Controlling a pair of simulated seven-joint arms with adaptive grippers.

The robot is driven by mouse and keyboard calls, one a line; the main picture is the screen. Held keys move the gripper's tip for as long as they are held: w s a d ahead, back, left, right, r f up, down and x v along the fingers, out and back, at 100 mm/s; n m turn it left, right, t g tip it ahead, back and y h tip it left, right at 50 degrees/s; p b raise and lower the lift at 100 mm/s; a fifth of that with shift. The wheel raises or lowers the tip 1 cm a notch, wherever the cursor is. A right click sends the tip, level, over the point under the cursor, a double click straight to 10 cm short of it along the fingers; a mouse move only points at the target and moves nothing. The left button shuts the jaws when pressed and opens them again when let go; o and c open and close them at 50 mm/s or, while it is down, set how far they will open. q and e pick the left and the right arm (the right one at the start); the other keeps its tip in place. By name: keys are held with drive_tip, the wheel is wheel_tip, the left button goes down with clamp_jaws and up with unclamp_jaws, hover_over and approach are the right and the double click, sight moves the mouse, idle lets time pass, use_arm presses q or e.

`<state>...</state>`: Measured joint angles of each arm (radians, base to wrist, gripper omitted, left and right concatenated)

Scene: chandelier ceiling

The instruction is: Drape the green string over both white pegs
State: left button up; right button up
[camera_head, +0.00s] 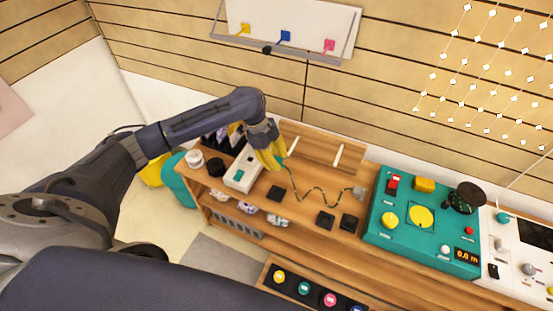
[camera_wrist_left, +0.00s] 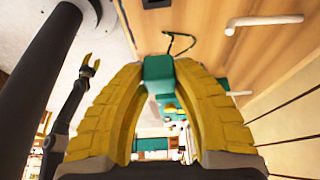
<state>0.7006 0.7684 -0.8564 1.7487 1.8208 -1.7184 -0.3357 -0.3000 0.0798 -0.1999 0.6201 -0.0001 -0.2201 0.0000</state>
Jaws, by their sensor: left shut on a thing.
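The green string (camera_head: 312,198) runs in waves above and across the wooden board, from my left gripper to a grey block (camera_head: 358,192) on the right. My left gripper (camera_head: 277,160) is shut on the string's teal end piece, which shows between the yellow fingers (camera_wrist_left: 158,68) in the left wrist view (camera_wrist_left: 157,85). Two white pegs stand on the board: the left peg (camera_head: 292,146) is just right of my gripper, the right peg (camera_head: 339,156) farther right. In the wrist view the pegs are apart from the string. My right gripper (camera_wrist_left: 90,63) shows small there, fingers apart and empty.
Dark square pads (camera_head: 326,220) lie in front. A teal control panel (camera_head: 424,226) stands to the right. A wall shelf (camera_head: 290,43) is behind.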

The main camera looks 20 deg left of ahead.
use_arm(q)
drive_tip(key=shift+f, duration=2.75)
drive_tip(key=shift+r, duration=0.1)
drive_tip(key=w+d+r, duration=0.1)
drive_tip(key=d+r, duration=0.3)
drive_tip(key=d, duration=0.4)
drive_tip(key=w+d+r, duration=0.1)
drive_tip(key=d+r, duration=0.4)
drive_tip(key=d, duration=0.3)
drive_tip(key=shift+w+r, duration=0.15)
drive_tip(key=shift+r, duration=0.05)
drive_tip(key=shift+w+d, duration=0.1)
drive_tip(key=w+d, duration=0.5)
drive_tip(key=d, duration=0.2)
drive_tip(key=shift+w+d+r, duration=0.15)
drive_tip(key=shift+w+r, duration=0.1)
drive_tip(key=shift+w, duration=0.1)
drive_tip(key=shift+w, duration=0.2)
